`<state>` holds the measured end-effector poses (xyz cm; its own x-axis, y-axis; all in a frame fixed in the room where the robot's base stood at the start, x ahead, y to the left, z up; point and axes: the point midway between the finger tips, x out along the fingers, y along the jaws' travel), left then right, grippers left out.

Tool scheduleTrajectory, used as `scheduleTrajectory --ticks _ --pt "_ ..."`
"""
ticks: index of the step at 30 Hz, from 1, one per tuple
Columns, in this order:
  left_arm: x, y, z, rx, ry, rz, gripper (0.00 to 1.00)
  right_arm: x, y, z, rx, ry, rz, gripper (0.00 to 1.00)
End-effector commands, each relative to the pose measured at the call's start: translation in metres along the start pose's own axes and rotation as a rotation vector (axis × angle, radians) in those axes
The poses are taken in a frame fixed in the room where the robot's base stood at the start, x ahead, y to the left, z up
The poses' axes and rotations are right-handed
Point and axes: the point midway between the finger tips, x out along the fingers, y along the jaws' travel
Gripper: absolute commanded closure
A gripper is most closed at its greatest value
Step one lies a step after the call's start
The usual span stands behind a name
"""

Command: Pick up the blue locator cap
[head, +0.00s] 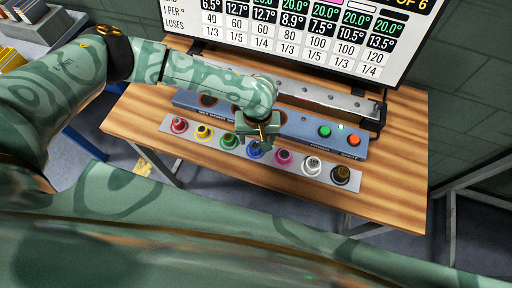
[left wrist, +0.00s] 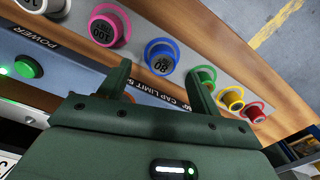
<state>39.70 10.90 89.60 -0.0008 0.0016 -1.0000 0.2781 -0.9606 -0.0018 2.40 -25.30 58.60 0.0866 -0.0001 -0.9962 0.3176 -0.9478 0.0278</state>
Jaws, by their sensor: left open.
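My left gripper (head: 260,137) is over the blue cap, pointing down. In the left wrist view its two fingers (left wrist: 157,71) are apart, with the cap showing between their tips; I see no contact. My right gripper is not in view.
The pink cap (head: 283,157) and green cap (head: 229,141) sit close on either side. Red (head: 179,125), yellow (head: 203,132), white (head: 312,165) and dark (head: 340,174) caps stand farther along. Behind is a blue-grey control panel (head: 300,127) with buttons, then a screen (head: 300,30).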

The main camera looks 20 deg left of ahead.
Motion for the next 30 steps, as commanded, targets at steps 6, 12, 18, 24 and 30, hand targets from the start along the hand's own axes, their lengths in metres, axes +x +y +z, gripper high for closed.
scheduleTrajectory --ticks 6,12,18,24,30 --pt "0.023 -0.002 -0.002 0.0 -0.001 0.0 0.36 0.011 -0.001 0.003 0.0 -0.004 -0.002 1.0" --pt "0.054 -0.005 -0.005 0.001 -0.002 0.001 0.36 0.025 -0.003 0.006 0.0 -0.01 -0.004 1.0" --pt "0.058 -0.004 -0.005 0.003 0.0 0.001 0.36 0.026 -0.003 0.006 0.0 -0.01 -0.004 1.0" --pt "0.058 -0.004 -0.005 0.002 0.0 0.001 0.64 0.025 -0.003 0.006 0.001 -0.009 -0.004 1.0" --pt "0.057 -0.004 -0.005 0.002 0.0 0.002 0.86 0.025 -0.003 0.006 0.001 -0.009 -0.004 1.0"
